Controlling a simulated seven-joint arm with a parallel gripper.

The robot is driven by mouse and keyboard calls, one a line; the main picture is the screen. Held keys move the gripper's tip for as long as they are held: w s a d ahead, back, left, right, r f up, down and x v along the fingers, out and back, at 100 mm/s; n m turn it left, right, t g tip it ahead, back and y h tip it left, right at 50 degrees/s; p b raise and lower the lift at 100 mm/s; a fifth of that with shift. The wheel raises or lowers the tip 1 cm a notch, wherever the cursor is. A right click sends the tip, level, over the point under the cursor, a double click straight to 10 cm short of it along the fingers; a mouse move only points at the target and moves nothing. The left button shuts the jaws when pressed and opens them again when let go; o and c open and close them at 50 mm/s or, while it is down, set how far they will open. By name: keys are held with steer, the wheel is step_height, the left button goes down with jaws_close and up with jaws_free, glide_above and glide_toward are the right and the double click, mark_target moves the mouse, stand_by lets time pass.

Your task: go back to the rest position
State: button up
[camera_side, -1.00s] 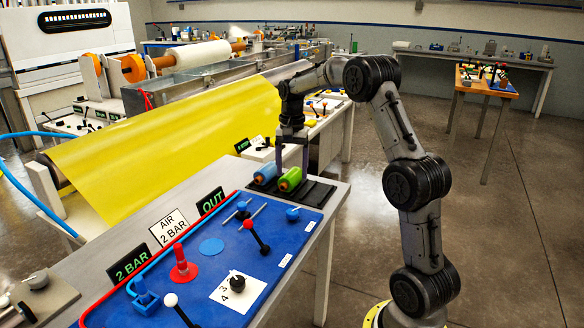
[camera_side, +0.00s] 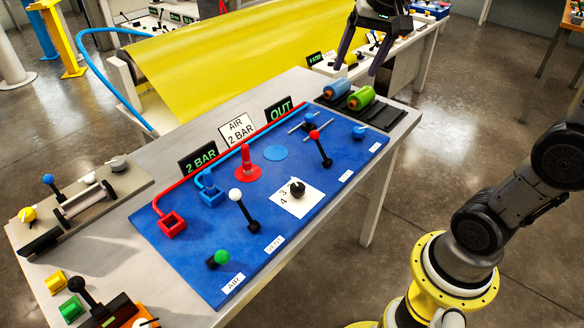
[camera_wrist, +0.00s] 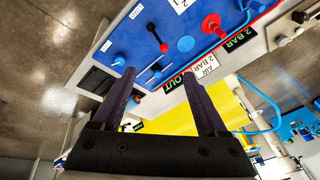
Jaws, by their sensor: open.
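My gripper (camera_side: 360,62) is at the top of the side view, above and behind a blue roll (camera_side: 337,88) and a green roll (camera_side: 361,98). Its two dark fingers point down, apart, with nothing between them. Both rolls lie on a black ridged rack (camera_side: 385,117) at the far right corner of the bench. In the wrist view, my gripper (camera_wrist: 160,75) shows its fingers spread, with the blue panel beyond them. Most of my upper arm is outside the side view.
The blue panel (camera_side: 225,265) carries a white-knobbed lever (camera_side: 235,196), a red-knobbed lever (camera_side: 315,136), a red cone (camera_side: 246,160) and a black dial (camera_side: 297,188). Signs stand along its back edge. A yellow sheet (camera_side: 225,65) stretches behind the bench.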

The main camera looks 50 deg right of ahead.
steer(key=s+a+f+n+t, duration=0.1)
steer(key=s+a+n+t, duration=0.1)
steer(key=s+a+n, duration=0.6)
steer(key=s+f+n+y, duration=0.1)
steer(key=s+f, duration=0.6)
steer(key=s, duration=0.1)
steer(key=shift+n, duration=0.3)
